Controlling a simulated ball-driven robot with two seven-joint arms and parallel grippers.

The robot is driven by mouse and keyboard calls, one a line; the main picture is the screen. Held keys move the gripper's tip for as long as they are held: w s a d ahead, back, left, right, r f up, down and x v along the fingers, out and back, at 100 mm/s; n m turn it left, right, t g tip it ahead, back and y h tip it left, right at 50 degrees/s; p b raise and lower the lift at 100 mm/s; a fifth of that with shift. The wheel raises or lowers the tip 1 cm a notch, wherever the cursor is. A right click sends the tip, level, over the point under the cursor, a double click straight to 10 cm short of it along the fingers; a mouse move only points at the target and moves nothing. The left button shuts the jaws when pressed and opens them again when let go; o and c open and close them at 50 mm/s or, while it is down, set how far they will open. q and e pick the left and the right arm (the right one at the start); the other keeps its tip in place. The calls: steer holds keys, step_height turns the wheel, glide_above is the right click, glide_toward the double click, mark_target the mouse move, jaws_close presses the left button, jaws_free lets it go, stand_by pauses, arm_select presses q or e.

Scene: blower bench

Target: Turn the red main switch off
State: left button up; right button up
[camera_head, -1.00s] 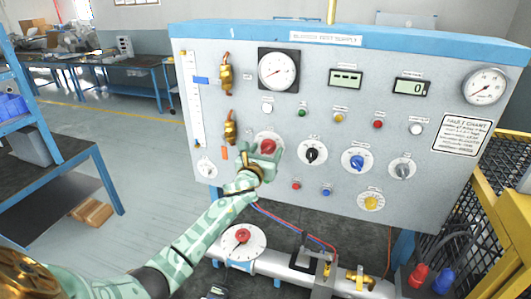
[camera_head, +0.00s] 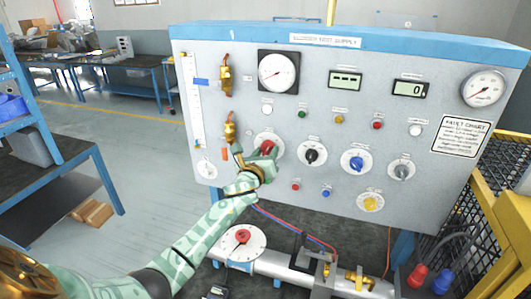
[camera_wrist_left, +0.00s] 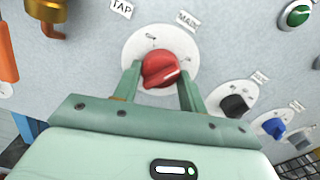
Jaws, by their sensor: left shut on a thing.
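The red main switch (camera_head: 268,147) is a red knob on a round white dial plate on the grey panel (camera_head: 320,200). In the left wrist view the red knob (camera_wrist_left: 160,69) sits between the two green fingers of my left gripper (camera_wrist_left: 160,85), under a label reading MAIN. The gripper is shut on the knob, and the knob's pointer ridge is tilted. In the head view my left gripper (camera_head: 258,158) reaches the knob from below left and hides part of its dial. My right gripper is not in view.
A black knob (camera_head: 312,153), a blue knob (camera_head: 357,162) and a grey knob (camera_head: 402,171) lie in a row to the right. Brass valves (camera_head: 230,128) are up and left. A pipe with a red-centred dial (camera_head: 242,237) runs below the panel.

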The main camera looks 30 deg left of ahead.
arm_select(q)
steer(key=n, duration=0.3)
steer(key=shift+n, duration=0.4)
steer(key=n+p, duration=0.1)
steer(key=n, duration=0.2)
steer(key=shift+d+r+n, duration=0.1)
steer(key=shift+n, duration=0.2)
steer(key=n, duration=0.3)
steer(key=shift+n, duration=0.3)
steer(key=shift+n+p, duration=0.5)
steer(key=shift+n, duration=1.4)
steer(key=o, duration=1)
steer(key=shift+c, duration=0.2)
steer(key=v, duration=1.6)
steer(key=shift+s+b, duration=0.2)
steer(key=shift+b, duration=0.15)
steer(key=shift+d, duration=0.15)
